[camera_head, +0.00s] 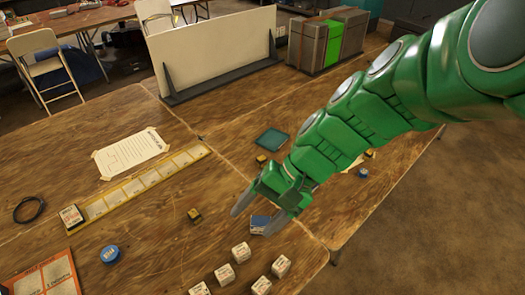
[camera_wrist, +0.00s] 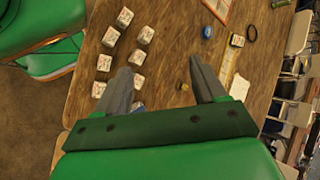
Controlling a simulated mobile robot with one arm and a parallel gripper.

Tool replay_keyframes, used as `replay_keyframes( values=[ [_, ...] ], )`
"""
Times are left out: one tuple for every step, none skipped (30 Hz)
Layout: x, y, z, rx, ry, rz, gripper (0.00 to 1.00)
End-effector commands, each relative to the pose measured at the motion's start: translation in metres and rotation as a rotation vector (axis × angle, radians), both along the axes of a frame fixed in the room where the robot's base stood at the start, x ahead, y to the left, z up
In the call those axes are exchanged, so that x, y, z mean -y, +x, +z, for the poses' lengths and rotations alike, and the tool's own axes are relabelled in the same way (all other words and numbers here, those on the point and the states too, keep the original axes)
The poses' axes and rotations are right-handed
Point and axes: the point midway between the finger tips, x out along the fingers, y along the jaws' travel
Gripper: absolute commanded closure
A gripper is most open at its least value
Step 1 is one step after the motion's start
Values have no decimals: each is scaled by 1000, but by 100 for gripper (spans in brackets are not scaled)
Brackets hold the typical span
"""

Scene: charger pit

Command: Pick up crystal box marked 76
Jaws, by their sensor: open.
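Several small white boxes with printed faces stand at the table's front in the head view, among them one white box (camera_head: 241,252) and another (camera_head: 281,265). They also show as white boxes (camera_wrist: 125,17) at the upper left of the wrist view. Their print is too small to read, so I cannot tell which is marked 76. My gripper (camera_head: 258,214) is open and empty above the table, behind the white boxes. A blue-and-white box (camera_head: 260,224) shows between its fingers in the head view. In the wrist view my gripper (camera_wrist: 163,65) points toward bare wood.
A small dark-yellow box (camera_head: 195,215) and a round blue tin (camera_head: 109,254) are left of my gripper. A yellow slotted strip (camera_head: 145,183) has a red-and-white box (camera_head: 72,217) at its end. A teal tray (camera_head: 271,140) lies behind. A white panel (camera_head: 215,52) stands farther back.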

Motion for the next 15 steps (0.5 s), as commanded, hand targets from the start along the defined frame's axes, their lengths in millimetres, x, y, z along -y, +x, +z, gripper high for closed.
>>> replay_keyframes(
  values=[
    [-11,9,0,-21,41,-22,30],
    [-17,14,1,-33,67,-38,30],
    [-25,22,3,-48,100,-60,30],
    [-31,27,4,-58,124,-77,30],
    [-37,33,5,-68,148,-93,30],
    [-44,41,6,-82,180,-117,30],
    [-49,48,7,-94,202,-135,30],
    [-54,54,7,-105,225,-155,30],
    [-60,63,9,-120,255,-180,30],
    [-64,69,10,-132,277,-199,30],
    [-68,76,11,-144,298,-219,30],
    [-73,85,11,-162,327,-247,30],
    [-77,92,11,-175,346,-268,30],
    [-80,100,11,-188,367,-289,30],
    [-84,109,12,-203,393,-319,30]
  ],
)
